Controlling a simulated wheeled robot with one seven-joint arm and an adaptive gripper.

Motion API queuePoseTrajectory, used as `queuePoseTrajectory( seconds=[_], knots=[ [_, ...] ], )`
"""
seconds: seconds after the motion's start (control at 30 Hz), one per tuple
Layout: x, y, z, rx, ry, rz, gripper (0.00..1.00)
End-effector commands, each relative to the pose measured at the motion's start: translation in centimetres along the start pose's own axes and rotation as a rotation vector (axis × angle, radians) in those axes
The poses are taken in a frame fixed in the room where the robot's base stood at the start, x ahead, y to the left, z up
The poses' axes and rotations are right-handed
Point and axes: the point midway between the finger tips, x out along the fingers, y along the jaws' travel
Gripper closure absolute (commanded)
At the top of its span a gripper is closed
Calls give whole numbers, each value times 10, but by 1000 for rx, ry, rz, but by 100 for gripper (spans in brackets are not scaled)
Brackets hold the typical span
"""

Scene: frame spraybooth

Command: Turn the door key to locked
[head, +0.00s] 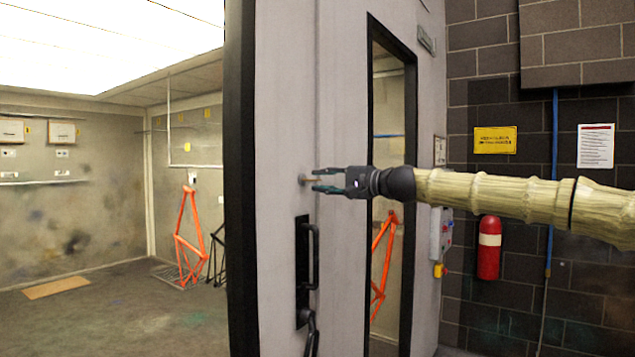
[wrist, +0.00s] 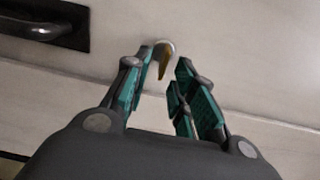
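The door key (wrist: 164,62) is a small brass-coloured piece in a round lock on the pale door (head: 275,130). The key itself is too small to make out there. I cannot tell whether the left finger touches it.
A black door handle (head: 313,255) is below the lock; it also shows in the wrist view (wrist: 40,28). The door has a tall window (head: 388,150). Left of it is an open booth with an orange frame (head: 186,245). A red extinguisher (head: 489,262) hangs on the right wall.

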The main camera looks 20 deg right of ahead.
Motion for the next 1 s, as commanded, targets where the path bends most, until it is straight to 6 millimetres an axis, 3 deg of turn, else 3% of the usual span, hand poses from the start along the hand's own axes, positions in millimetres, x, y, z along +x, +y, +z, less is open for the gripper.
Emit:
queuePoseTrajectory(
  seconds=[0.5,0.7,1.0],
  knots=[
    [-74,-1,-1,0,1,-3,74],
    [-88,0,-2,0,1,-1,74],
    [-93,0,-2,0,1,0,74]
  ],
)
